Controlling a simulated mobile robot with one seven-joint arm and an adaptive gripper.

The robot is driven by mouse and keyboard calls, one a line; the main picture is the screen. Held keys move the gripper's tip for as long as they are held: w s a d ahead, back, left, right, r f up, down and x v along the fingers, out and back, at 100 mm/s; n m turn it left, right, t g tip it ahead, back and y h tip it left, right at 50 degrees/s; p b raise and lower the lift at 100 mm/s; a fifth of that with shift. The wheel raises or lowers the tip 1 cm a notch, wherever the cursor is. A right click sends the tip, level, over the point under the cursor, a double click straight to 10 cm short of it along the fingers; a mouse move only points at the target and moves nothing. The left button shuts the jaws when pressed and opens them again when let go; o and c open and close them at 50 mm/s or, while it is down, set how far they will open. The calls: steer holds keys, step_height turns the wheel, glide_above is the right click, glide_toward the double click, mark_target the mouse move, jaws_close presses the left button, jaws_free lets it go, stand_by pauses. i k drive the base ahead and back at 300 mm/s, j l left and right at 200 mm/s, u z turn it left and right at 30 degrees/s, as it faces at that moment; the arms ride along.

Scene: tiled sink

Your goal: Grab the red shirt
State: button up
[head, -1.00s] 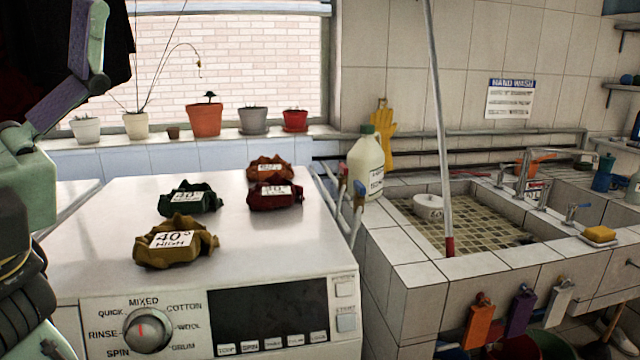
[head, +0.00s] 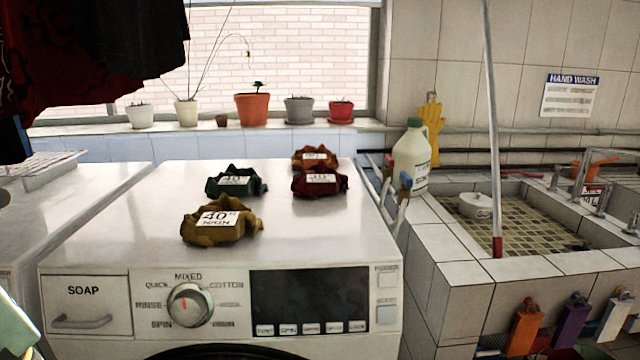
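A dark red crumpled shirt (head: 319,184) with a white label lies on top of the white washing machine (head: 140,215), at the right of a cluster of folded clothes. An orange-brown one (head: 315,158) lies right behind it. A dark green one (head: 236,182) lies to its left and a mustard one (head: 221,222) marked 40° lies nearer the front.
Dark and red patterned cloth (head: 75,50) hangs at the upper left. A second white surface (head: 70,205) adjoins on the left. A white jug (head: 411,160), a tall pole (head: 491,130) and the tiled sink (head: 470,268) stand on the right. Potted plants line the windowsill.

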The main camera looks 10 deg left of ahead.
mark_target(319, 179)
steer(key=i+l+u, duration=0.35)
steer(key=l, duration=0.6)
steer(key=l+u, duration=0.4)
steer(key=l, duration=0.55)
steer(key=l+u, duration=0.35)
steer(key=l, duration=0.7)
steer(key=i, duration=1)
